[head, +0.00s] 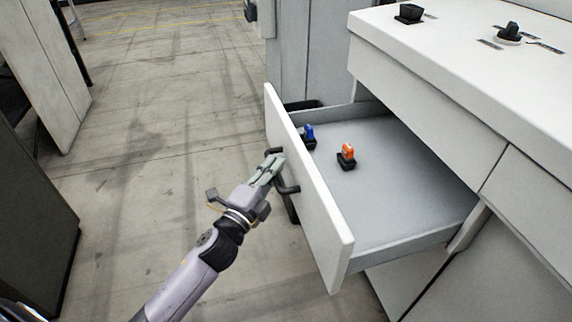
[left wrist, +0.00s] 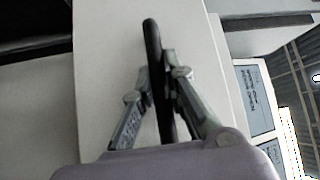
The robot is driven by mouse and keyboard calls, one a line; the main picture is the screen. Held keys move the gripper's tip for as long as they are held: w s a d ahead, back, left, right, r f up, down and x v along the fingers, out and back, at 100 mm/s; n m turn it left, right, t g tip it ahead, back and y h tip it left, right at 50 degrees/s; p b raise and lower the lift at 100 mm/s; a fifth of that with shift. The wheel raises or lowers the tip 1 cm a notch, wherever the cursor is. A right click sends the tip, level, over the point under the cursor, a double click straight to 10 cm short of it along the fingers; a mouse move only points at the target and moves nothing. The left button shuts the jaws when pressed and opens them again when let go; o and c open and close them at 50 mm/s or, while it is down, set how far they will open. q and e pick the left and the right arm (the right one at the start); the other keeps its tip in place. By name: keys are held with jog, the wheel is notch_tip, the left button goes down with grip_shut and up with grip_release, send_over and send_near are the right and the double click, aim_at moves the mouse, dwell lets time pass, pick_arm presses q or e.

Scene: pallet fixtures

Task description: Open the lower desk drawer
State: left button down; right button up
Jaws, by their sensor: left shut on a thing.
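A white desk drawer (head: 305,195) stands pulled well out from the desk, its grey inside showing from above. A dark bar handle (head: 289,190) is on its front face. My left gripper (head: 272,168) reaches in from the left and is shut on this handle. In the left wrist view the dark handle (left wrist: 152,45) runs between the two fingers, with the pale drawer front (left wrist: 108,60) behind. My right gripper is not in view.
Inside the drawer sit an orange-and-black object (head: 347,155) and a blue-and-black object (head: 308,136). The white desktop (head: 470,50) holds a small black box (head: 409,13) and a black-and-white item (head: 509,34). Concrete floor (head: 150,150) left of the drawer is clear.

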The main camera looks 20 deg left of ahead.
pick_arm(q)
jog(key=shift+s+a+f, duration=0.1)
dwell(0.3)
jog(key=c, duration=1.6)
grip_release()
jog(key=shift+s, duration=0.1)
jog(key=v, duration=1.1)
jog(key=shift+s, duration=0.4)
